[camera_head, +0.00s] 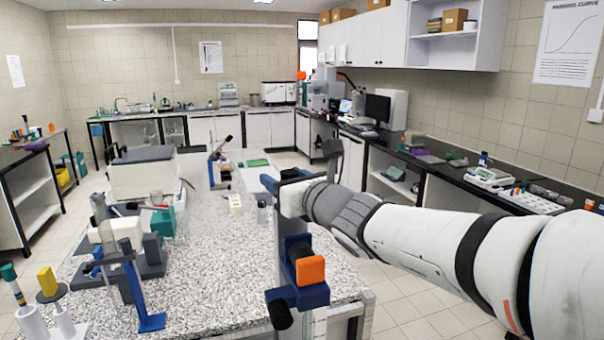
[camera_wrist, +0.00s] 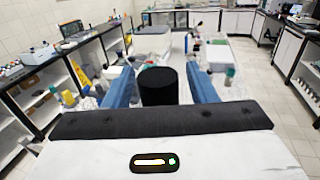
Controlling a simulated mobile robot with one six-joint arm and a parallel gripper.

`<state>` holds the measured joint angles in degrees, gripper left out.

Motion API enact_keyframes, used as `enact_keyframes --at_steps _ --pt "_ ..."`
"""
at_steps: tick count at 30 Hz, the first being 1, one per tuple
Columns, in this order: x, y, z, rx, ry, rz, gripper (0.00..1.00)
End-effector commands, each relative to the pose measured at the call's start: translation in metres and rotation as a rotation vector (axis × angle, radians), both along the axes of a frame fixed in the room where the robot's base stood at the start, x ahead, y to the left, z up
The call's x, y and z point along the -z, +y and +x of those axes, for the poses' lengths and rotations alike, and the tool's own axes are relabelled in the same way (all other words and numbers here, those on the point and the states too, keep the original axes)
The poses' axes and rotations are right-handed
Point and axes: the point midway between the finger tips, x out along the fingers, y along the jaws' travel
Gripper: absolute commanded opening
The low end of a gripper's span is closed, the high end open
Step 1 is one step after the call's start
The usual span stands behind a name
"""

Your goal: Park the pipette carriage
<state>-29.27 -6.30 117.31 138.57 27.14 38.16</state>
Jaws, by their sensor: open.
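No thing in view can be told for certain as the pipette carriage. At the lower left of the head view stand a teal-topped pipette-like tool (camera_head: 12,284) and a yellow-topped one (camera_head: 47,282), each in a white holder. A blue stand (camera_head: 150,318) with a crossbar is to their right on the speckled table. My gripper (camera_wrist: 159,74) shows two blue fingers spread apart in the wrist view. A black round piece (camera_wrist: 158,86) shows between them; whether it touches them is unclear. In the head view my arm reaches left over the table's right side, fingertips not clearly distinguishable.
The speckled table (camera_head: 225,290) holds a grey-white box (camera_head: 143,178), a teal block (camera_head: 162,222) and small labware at the left and back. Its front middle is mostly clear. A dark bench (camera_head: 445,172) with instruments lines the right wall. Tiled floor lies between them.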

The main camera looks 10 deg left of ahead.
Motion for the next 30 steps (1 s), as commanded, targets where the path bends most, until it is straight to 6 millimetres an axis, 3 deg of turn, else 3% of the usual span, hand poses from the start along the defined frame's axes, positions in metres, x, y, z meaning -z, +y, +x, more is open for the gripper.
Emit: enact_keyframes --at_steps 11,30 --pt "0.0006 0.0033 0.0041 0.001 0.000 0.000 0.51" --pt "0.0004 0.0023 0.0044 0.003 0.000 0.000 0.00"
